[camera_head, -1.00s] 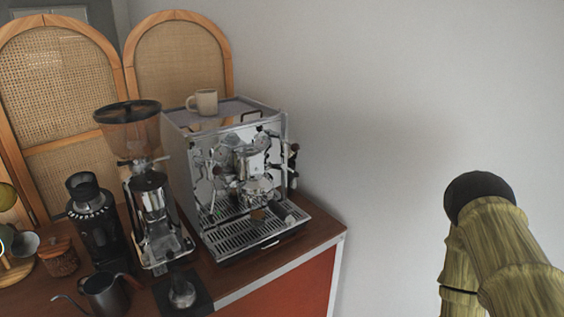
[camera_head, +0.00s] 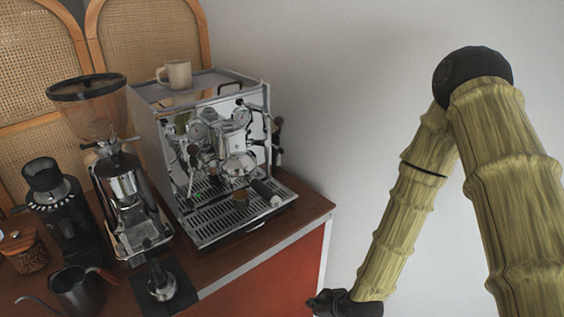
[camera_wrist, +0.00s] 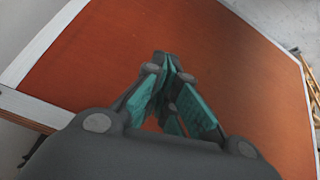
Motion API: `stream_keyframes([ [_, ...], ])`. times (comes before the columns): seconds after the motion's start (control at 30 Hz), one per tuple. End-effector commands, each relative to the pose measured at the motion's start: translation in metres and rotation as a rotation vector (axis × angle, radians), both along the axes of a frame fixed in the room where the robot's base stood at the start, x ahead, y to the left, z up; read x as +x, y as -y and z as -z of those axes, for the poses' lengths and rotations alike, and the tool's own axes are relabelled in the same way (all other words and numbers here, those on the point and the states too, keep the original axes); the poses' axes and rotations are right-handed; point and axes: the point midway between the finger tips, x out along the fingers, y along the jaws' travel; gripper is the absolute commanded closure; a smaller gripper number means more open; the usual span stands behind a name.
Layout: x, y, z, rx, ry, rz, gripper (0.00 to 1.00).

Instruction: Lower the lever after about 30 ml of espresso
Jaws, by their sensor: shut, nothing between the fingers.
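The chrome espresso machine (camera_head: 215,135) stands on the counter in the head view, with knobs, levers and a group head on its front. The brew lever cannot be told apart clearly at this size. A portafilter appears to be fitted at the group head, its handle pointing forward (camera_head: 266,193). I cannot make out any coffee flow or a cup under the spouts. My gripper (camera_wrist: 172,92) is shut and empty in the wrist view, in front of the cart's orange-red panel. In the head view its fingers are not visible; only the dark wrist end of my arm shows, low and right of the cart.
A beige cup (camera_head: 179,74) sits on top of the machine. A grinder (camera_head: 127,190), a black grinder (camera_head: 68,215), a dark pitcher (camera_head: 78,292) and a tamper on a black mat (camera_head: 162,285) stand to the left. The wall (camera_head: 345,110) is behind; the space right of the cart is open.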

Motion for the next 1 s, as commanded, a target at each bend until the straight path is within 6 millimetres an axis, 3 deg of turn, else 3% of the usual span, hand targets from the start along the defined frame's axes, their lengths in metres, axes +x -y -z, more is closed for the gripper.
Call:
stream_keyframes([
  [0.03, 0.025, -0.008, -0.020, -0.006, 0.084, -0.059, 1.00],
  [0.2, 0.094, -0.035, -0.100, -0.076, 0.384, -0.273, 1.00],
  [0.4, 0.154, -0.059, -0.210, -0.213, 0.747, -0.473, 1.00],
  [0.5, 0.175, -0.068, -0.268, -0.301, 0.924, -0.549, 1.00],
  [0.6, 0.188, -0.074, -0.321, -0.390, 1.082, -0.604, 1.00],
  [0.73, 0.196, -0.079, -0.375, -0.492, 1.234, -0.649, 1.00],
  [0.83, 0.198, -0.081, -0.401, -0.545, 1.306, -0.667, 1.00],
  [1.0, 0.201, -0.084, -0.418, -0.580, 1.353, -0.678, 1.00],
])
